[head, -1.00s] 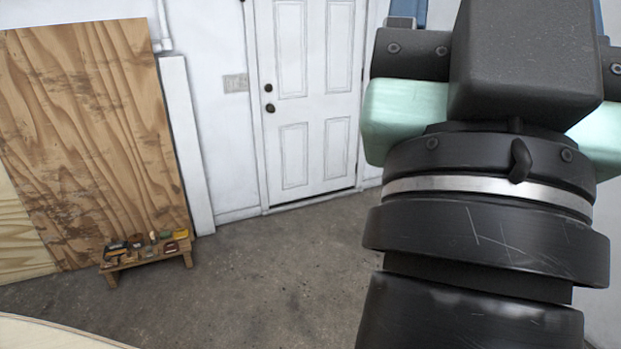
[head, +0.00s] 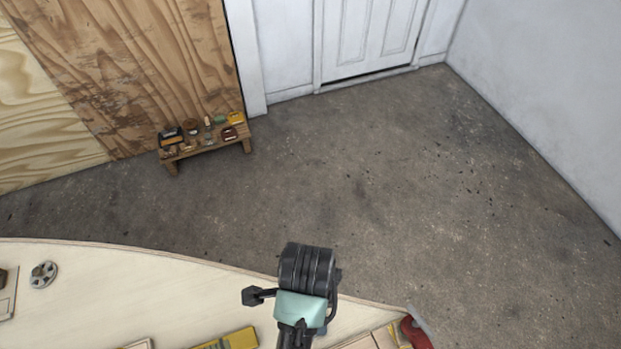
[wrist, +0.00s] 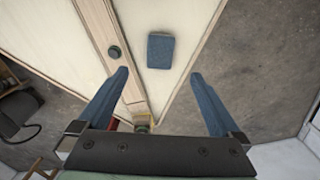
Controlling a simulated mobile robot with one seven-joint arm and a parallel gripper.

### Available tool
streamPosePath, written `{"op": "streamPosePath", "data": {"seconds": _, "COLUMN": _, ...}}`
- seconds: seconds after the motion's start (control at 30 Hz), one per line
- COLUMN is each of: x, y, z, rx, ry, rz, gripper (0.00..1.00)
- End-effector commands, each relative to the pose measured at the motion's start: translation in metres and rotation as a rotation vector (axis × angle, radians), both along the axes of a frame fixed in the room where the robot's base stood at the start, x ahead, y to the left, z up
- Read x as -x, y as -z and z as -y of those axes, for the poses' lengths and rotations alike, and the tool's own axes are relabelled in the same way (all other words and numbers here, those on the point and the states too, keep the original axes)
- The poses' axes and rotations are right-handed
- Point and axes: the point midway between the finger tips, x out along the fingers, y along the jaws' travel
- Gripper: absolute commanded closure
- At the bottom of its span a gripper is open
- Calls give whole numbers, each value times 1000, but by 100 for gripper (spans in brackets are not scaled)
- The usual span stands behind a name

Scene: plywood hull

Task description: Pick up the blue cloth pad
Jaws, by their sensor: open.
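The blue cloth pad (wrist: 160,50) lies flat on the pale plywood surface in the wrist view, near where the surface narrows. My gripper (wrist: 159,74) is open, with its two blue fingers spread to either side below the pad in the picture. The space between the fingertips is empty, and the pad is apart from both of them. In the head view, my arm reaches over the hull's edge at the bottom centre; the fingers are not clearly visible there, and I cannot make out the pad.
The plywood hull (head: 130,275) fills the bottom of the head view, with a grey disc (head: 43,274), a yellow item (head: 238,340) and a red item (head: 415,332). A wooden strip (wrist: 104,28) and dark round knob (wrist: 114,52) lie left of the pad. A low bench (head: 205,147) holds several small items.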

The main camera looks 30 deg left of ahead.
Motion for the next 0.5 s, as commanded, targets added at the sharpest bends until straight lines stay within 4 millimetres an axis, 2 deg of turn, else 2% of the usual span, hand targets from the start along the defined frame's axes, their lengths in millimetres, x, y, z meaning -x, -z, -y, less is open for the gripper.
{"op": "streamPosePath", "data": {"seconds": 0.1, "x": 1, "y": 24, "z": 1, "rx": 2, "ry": 1, "rz": -5, "gripper": 0}}
{"op": "streamPosePath", "data": {"seconds": 0.3, "x": 0, "y": 56, "z": 0, "rx": 0, "ry": -1, "rz": 0, "gripper": 0}}
{"op": "streamPosePath", "data": {"seconds": 0.5, "x": -1, "y": 69, "z": 0, "rx": -2, "ry": -2, "rz": 3, "gripper": 0}}
